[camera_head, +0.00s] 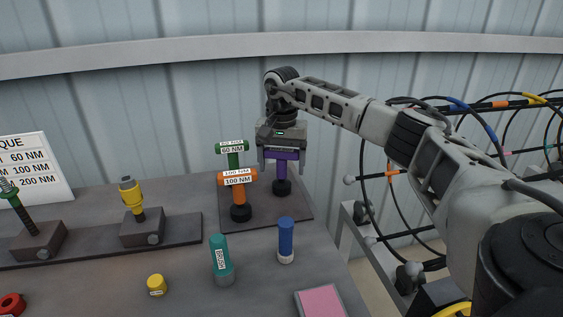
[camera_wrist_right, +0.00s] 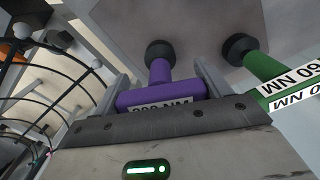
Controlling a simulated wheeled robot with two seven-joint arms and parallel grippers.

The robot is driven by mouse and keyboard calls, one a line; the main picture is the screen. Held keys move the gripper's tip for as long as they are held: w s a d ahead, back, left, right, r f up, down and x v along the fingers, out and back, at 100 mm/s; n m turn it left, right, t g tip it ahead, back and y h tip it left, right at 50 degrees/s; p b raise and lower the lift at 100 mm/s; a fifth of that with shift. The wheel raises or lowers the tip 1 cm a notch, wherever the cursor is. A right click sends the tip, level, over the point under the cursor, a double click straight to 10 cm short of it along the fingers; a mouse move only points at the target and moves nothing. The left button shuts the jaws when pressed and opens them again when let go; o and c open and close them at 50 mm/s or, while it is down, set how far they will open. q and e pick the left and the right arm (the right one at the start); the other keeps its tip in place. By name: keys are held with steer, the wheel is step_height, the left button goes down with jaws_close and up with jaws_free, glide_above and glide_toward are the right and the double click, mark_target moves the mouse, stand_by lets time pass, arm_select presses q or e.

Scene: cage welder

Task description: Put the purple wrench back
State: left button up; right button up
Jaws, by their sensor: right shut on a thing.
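The purple wrench (camera_head: 282,172) stands upright at the back right of the table, on the dark base plate beside the orange and green wrenches. Its black lower end (camera_head: 282,188) meets the plate; I cannot tell whether it is fully seated. My right gripper (camera_head: 281,160) is above it, pointing down, shut on its purple handle. In the right wrist view the purple wrench (camera_wrist_right: 160,94) sits between the two fingers, with its label partly hidden by the gripper body. My left gripper is not in view.
The orange wrench (camera_head: 238,192) and green wrench (camera_head: 233,148) stand close on the left. A wire cage (camera_head: 400,200) stands right of the table.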

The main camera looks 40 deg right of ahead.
steer(key=shift+f, duration=0.15)
steer(key=o, duration=1.6)
step_height(320, 180, up, 12)
steer(key=shift+r+p, duration=0.2)
steer(key=shift+p, duration=0.15)
